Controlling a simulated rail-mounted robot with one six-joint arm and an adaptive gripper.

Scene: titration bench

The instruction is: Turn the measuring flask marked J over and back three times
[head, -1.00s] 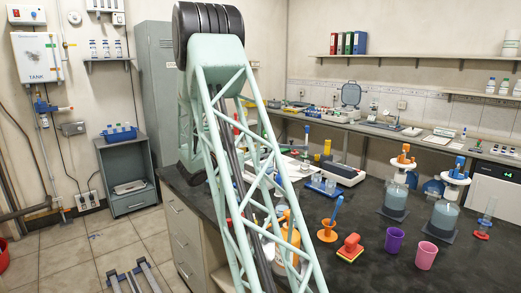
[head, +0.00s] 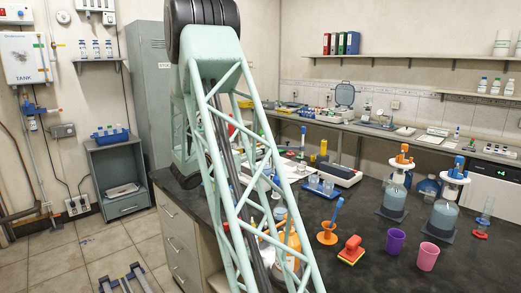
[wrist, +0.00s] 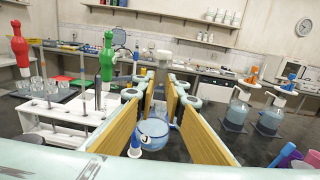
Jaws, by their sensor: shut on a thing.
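My gripper (wrist: 163,98) shows in the wrist view with its yellow-padded fingers on both sides of a clear glass flask (wrist: 153,128). It is shut on the flask. The flask's round body is low between the fingers and its pale top is up at the far end, so it looks upright. In the head view my own arm's lattice hides the gripper and the flask.
In the wrist view a white rack (wrist: 60,128) with glassware stands at left, below red and green burette tops (wrist: 107,58). Two dispenser bottles (head: 393,201) (head: 441,216) stand at right. A purple cup (head: 396,241), a pink cup (head: 427,256) and a red-yellow block (head: 351,250) are on the dark bench.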

